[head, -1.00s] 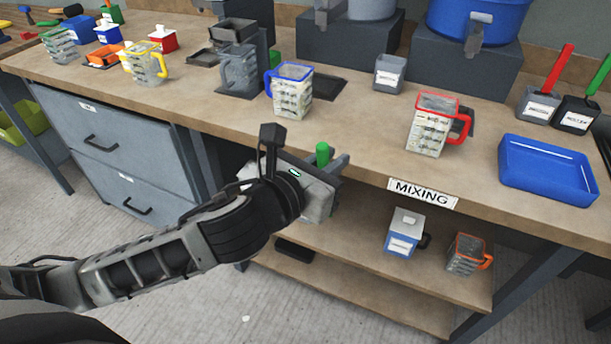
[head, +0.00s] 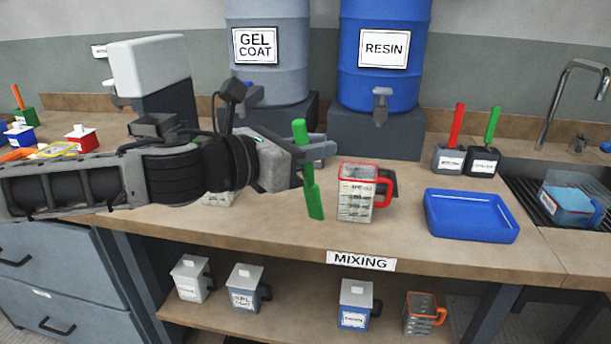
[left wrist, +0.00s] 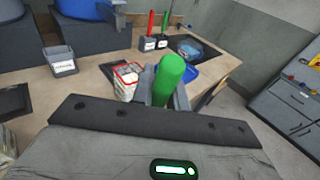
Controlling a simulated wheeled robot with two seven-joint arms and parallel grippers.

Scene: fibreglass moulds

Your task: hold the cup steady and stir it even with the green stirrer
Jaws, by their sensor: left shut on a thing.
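My left gripper (head: 316,152) is shut on the green stirrer (head: 314,203), which hangs nearly upright, slightly tilted, its broad end down. In the left wrist view, the round top of the stirrer (left wrist: 170,72) stands between the fingers. A clear cup with a red rim and red handle (head: 354,207) stands upright on the bench just right of the stirrer. The stirrer is beside the cup in the picture, not in it. The cup also shows behind the gripper in the left wrist view (left wrist: 124,90). My right gripper is not in view.
A blue tray (head: 470,236) lies right of the cup. Two holders with red (head: 459,125) and green (head: 491,126) handled tools stand behind it. A gel coat drum (head: 268,85) and a resin drum (head: 384,85) stand at the back. A MIXING label (head: 361,261) is on the bench edge.

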